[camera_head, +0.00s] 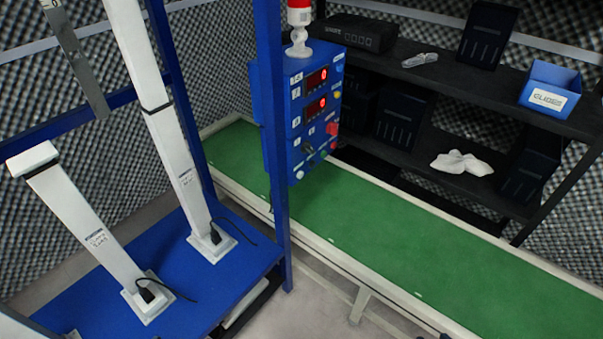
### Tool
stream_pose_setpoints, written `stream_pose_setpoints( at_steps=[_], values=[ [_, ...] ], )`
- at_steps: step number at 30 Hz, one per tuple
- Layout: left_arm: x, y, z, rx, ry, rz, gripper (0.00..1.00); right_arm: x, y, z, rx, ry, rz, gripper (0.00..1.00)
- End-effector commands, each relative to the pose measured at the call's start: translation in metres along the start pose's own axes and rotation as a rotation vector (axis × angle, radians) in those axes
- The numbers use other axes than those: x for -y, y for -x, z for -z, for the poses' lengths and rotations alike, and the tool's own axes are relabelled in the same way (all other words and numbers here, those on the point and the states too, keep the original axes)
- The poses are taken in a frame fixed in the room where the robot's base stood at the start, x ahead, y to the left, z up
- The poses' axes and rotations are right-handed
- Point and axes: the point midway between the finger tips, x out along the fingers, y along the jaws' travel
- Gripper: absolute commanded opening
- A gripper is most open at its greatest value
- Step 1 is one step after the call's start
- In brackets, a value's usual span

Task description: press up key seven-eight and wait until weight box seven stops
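A blue control box (303,118) is mounted on a blue upright post in the middle of the view. Its face carries two displays with red digits (316,79), small white labels, a red button (332,129) and several small coloured knobs or keys. The labels are too small to read surely, so I cannot pick out key seven-eight. Two white columns (180,150) (88,228) with handwritten labels stand on a blue platform (215,285) at left. I cannot tell whether either belongs to weight box seven. Neither of my grippers is in view.
A green conveyor belt (400,245) with pale rails runs behind the post to the lower right. A black shelf (470,88) holds dark bins, a blue bin (549,89) and a white cloth (461,163). A red-topped beacon (299,17) stands above the control box. Foam walls surround the area.

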Motion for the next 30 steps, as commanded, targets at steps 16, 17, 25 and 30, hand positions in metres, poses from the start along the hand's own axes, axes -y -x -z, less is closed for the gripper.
stream_pose_setpoints(
  at_steps=[16,17,25,30],
  values=[
    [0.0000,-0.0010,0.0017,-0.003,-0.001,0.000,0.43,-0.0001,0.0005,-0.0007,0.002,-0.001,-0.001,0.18],
    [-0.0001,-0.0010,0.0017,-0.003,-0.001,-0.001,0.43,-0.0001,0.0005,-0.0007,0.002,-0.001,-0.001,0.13],
    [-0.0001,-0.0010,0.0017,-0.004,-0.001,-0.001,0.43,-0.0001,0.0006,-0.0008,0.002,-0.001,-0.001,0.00],
    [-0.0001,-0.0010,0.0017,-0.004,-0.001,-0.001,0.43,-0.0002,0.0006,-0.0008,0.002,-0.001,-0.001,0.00]
  ],
)
